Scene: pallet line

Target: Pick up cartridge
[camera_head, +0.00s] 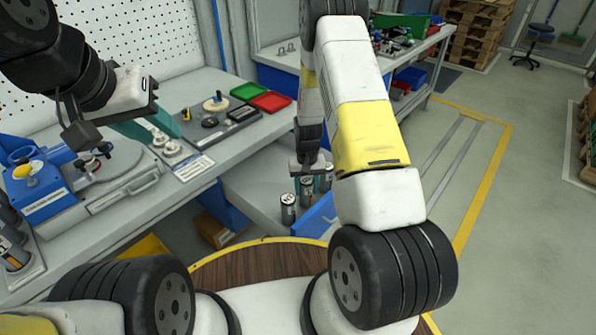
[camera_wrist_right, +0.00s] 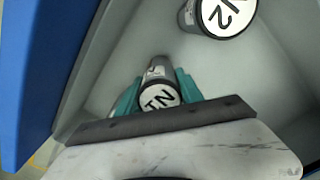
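Dark grey cylindrical cartridges with white tops stand upright in the bin area below the bench; they include one at the front left (camera_head: 289,208), one in the middle (camera_head: 306,192) and one at the back right (camera_head: 326,178). My right gripper (camera_head: 310,170) points down over them. In the right wrist view a cartridge with a lettered top (camera_wrist_right: 160,97) sits between its teal fingers, close to both; I cannot tell whether they grip it. Another cartridge, its top marked 2 (camera_wrist_right: 228,14), stands apart. My left gripper (camera_head: 152,125) hangs over the bench, its teal fingers apart, holding nothing visible.
A blue bin wall (camera_head: 318,218) borders the cartridges, and a blue side shows in the wrist view (camera_wrist_right: 45,60). The bench (camera_head: 85,255) holds a blue fixture (camera_head: 45,190), a panel with round parts, and green and red trays (camera_head: 270,101).

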